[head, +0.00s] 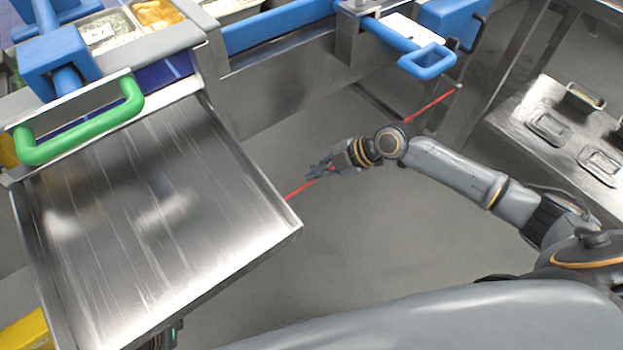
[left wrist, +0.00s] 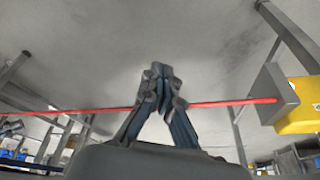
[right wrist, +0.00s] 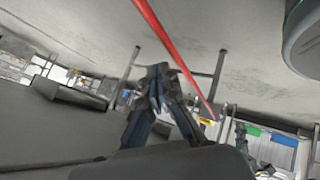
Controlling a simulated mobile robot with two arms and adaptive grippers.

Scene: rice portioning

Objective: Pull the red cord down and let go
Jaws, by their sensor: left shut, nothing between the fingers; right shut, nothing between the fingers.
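The red cord (head: 433,104) runs slantwise in the head view, from a metal fitting at upper right to the corner of a steel surface. My right gripper (head: 314,172) is shut and empty, overlapping the cord's lower left part in this view. In the right wrist view the cord (right wrist: 172,48) crosses just beyond the shut fingertips (right wrist: 157,76). I cannot tell whether they touch. My left gripper (left wrist: 160,74) is shut and empty in the left wrist view, with the cord (left wrist: 228,103) passing behind its fingers. The left gripper is hidden in the head view.
A large steel surface (head: 150,225) fills the left, below a green handle (head: 85,121). Blue handles (head: 428,61) line the upper machine. A steel table (head: 550,110) with small trays stands at right. Open floor (head: 390,240) lies around my right arm.

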